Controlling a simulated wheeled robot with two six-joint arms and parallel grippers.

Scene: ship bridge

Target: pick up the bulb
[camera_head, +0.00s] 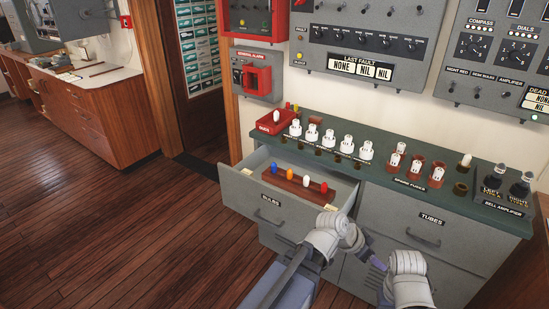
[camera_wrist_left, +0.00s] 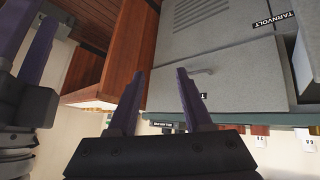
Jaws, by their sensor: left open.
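Blue, orange, white and red bulbs stand in a row in a wooden rack (camera_head: 288,184) inside the open drawer labelled BULBS (camera_head: 268,218). The blue bulb (camera_head: 274,168) is at the left end and the red bulb (camera_head: 324,187) at the right end. The orange bulb (camera_head: 290,174) and white bulb (camera_head: 306,181) are between. My left gripper (camera_head: 368,238) is in front of the cabinet, right of and below the drawer, apart from the bulbs. Its fingers (camera_wrist_left: 158,82) are spread and empty in the left wrist view. My right gripper (camera_head: 377,263) is beside it, its fingers apart in the wrist view (camera_wrist_left: 28,42).
The shut TUBES drawer (camera_head: 422,238) is right of the open one. The green cabinet top (camera_head: 478,205) carries white fuses, sockets and a red box (camera_head: 275,122). Panels hang on the wall above. Wooden floor (camera_head: 120,220) is free at left.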

